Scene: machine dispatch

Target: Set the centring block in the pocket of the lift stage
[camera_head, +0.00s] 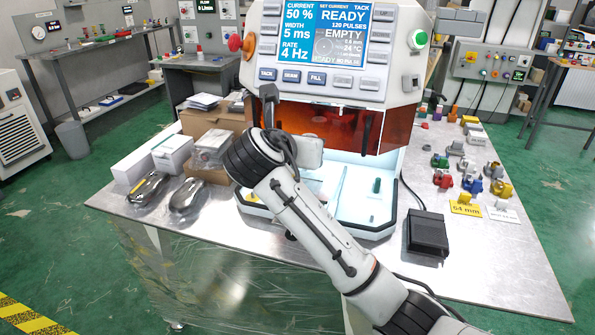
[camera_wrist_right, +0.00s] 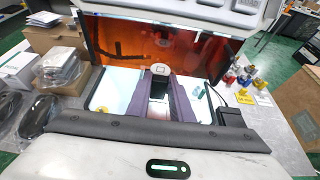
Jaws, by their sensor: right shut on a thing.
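My right gripper (camera_wrist_right: 163,100) reaches into the lit work chamber of the machine, its two dark fingers pointing at the orange window. It is shut on a small pale piece (camera_wrist_right: 161,69) at the fingertips, which I take to be the centring block; the fingers hide part of it. In the head view my right wrist and forearm cover the gripper and the middle of the chamber. I cannot make out the lift stage or its pocket in either view. My left gripper is not in view.
The machine's orange window (camera_head: 330,125) is behind the gripper. A green piece (camera_head: 376,185) stands on the chamber's right side. A black pedal (camera_head: 427,232) is right of the machine; several coloured parts (camera_head: 468,170) lie beyond. Boxes (camera_head: 172,152) and two dark mouse-shaped items (camera_head: 187,195) are left.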

